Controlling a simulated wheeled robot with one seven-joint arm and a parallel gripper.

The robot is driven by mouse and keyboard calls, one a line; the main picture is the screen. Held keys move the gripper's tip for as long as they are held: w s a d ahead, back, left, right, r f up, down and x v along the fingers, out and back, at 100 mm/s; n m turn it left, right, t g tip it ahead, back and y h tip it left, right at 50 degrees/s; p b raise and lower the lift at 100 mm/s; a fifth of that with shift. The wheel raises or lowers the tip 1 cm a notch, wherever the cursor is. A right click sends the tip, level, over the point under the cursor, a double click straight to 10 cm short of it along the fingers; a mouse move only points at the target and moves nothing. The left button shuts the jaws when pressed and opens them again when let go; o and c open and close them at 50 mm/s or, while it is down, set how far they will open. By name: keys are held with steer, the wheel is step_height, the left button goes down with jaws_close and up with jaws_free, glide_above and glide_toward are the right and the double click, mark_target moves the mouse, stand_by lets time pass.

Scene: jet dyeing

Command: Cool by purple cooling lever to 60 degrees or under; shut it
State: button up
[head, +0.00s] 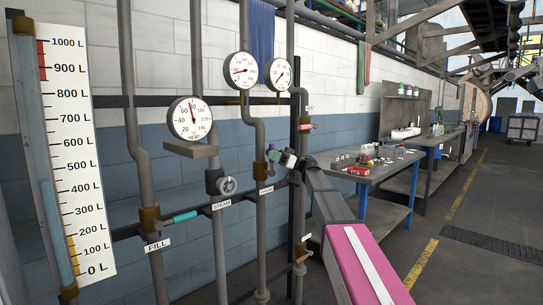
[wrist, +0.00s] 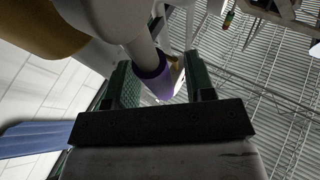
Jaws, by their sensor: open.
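The purple cooling lever (head: 272,157) sits on a vertical pipe in the middle of the head view, its lower part partly hidden by my gripper. In the wrist view the purple lever end (wrist: 149,86) shows between my two green-padded fingers, closer to the left one. My gripper (head: 279,157) is open around the lever; it also shows in the wrist view (wrist: 162,80). I cannot tell whether a finger touches the lever. The heat gauge (head: 192,118) has its red needle pointing almost straight up; its exact reading is too small to tell.
A teal fill lever (head: 180,217) and a grey steam handwheel (head: 228,185) are on pipes to the left. A red-handled valve (head: 308,127) is close to my arm at upper right. A litre scale (head: 72,150) stands far left. A workbench (head: 375,175) stands behind my arm; the floor at right is clear.

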steer(key=v, duration=1)
steer(key=shift+d, duration=0.25)
stand_by(4.5)
steer(key=s+a+r+m+t+h, duration=0.2)
steer(key=s+r+m+t+h, duration=0.6)
steer(key=t, duration=0.7)
steer(key=shift+m+y, duration=0.5)
steer(key=shift+m, duration=0.1)
steer(key=x, duration=0.4)
steer(key=f+x, duration=0.1)
steer(key=x, duration=0.2)
steer(key=f+x, duration=0.1)
steer(key=x, duration=0.3)
steer(key=shift+w, duration=0.5)
jaws_close()
